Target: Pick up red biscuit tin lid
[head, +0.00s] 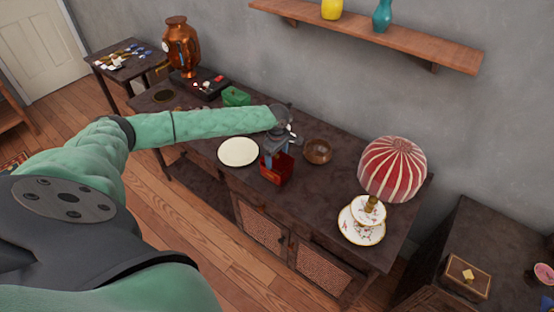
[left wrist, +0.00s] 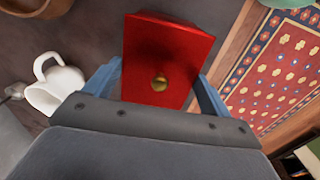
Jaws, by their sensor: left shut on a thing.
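The red biscuit tin lid (left wrist: 168,50) shows in the left wrist view as a red rectangular top with a small brass knob. My left gripper (left wrist: 158,82) has its blue fingers on both sides of it and is shut on it. In the head view the left gripper (head: 274,153) is over the middle of the dark sideboard, with red tin surfaces (head: 276,174) just below and beside the fingers. The wrist hides part of this, and I cannot tell how far the lid stands from the tin. My right gripper is not in view.
On the sideboard (head: 205,160), a cream plate (head: 238,151) lies left of the gripper and a brown bowl (head: 317,151) right. A green box (head: 236,96) and copper urn (head: 182,46) stand farther left. A striped lamp (head: 392,168) and tiered plates (head: 361,232) stand right. A white cup (left wrist: 58,84) is close by.

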